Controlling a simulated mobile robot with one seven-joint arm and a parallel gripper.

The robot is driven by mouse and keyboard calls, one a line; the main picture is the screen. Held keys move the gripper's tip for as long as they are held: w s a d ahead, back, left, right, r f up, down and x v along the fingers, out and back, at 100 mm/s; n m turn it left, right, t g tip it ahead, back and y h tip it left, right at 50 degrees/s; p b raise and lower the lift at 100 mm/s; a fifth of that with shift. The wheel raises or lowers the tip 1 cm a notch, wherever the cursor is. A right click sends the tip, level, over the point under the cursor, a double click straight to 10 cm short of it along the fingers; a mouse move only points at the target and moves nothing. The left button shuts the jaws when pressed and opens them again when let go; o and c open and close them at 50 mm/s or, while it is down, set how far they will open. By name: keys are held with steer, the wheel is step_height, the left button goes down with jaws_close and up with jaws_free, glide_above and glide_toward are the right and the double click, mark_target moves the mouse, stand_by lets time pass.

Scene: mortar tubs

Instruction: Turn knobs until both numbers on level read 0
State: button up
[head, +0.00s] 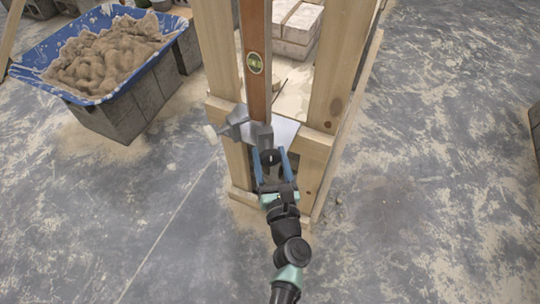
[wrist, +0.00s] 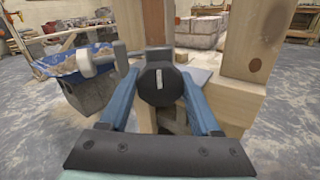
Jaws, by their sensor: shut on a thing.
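A wooden level (head: 257,80) stands upright between two timber posts, with a round green vial (head: 254,63) on its face. No readable numbers show on it in the head view. A black round knob (wrist: 160,82) with a white mark, close to vertical, faces the wrist camera; it also shows in the head view (head: 269,158). My gripper (wrist: 163,95) is shut on this knob, with one blue finger on each side of it. A second knob (head: 210,133), pale and on a grey clamp-like bracket (head: 236,123), sticks out to the left, apart from my gripper.
Timber posts (head: 336,65) and a lower wooden frame stand close on both sides of the level. A blue tub (head: 30,72) of mortar rests on grey blocks at the left. Pale bricks (head: 296,25) are stacked behind. The floor at right is mostly clear.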

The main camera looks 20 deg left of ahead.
steer(key=shift+f+n, duration=0.1)
steer(key=shift+n, duration=0.2)
steer(key=n+b, duration=0.2)
steer(key=shift+n, duration=0.3)
steer(key=n+b, duration=0.4)
steer(key=n, duration=0.1)
steer(key=shift+d, duration=0.1)
steer(key=n+b, duration=0.2)
steer(key=n, duration=0.2)
steer(key=shift+n+b, duration=1.35)
steer(key=shift+n, duration=0.85)
steer(key=o, duration=1.4)
steer(key=shift+c, duration=0.2)
